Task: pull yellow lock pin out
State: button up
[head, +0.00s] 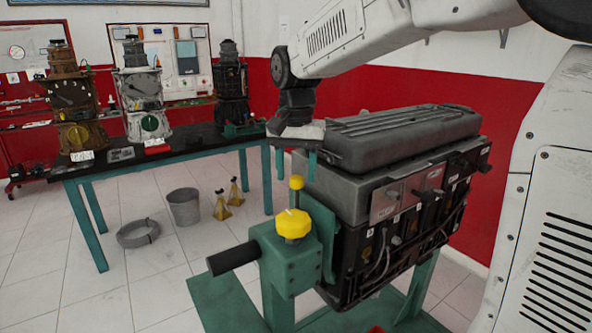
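A yellow lock pin (296,183) with a round head and thin stem stands upright on the green engine stand head (290,260). A larger yellow knob (293,224) sits on the same stand head, in front of the pin. I see no contact with the pin. The pin's lower end is hidden.
A grey and black engine (390,190) is mounted right of the stand head, close to my gripper. A black handle (233,258) sticks out left. A workbench (190,150) with several engine trainers stands behind. A bucket (184,208) and yellow jack stands (222,208) are on the floor.

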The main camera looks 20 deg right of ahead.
aim_at(296, 176)
notch_tip(296, 176, up, 8)
jog(key=shift+f, duration=0.1)
dwell(0.4)
dwell(0.4)
jog(key=s+d+f+n, duration=0.1)
jog(key=s+f, duration=0.3)
jog(key=s, duration=0.5)
jog(key=s+d+f+n+t, duration=0.1)
jog(key=s+f+n, duration=0.2)
jog(key=s, duration=0.6)
jog(key=s+d+f+n, duration=0.1)
jog(key=s+f, duration=0.4)
jog(key=s, duration=0.5)
jog(key=shift+f+n, duration=0.3)
jog(key=shift+n, duration=0.6)
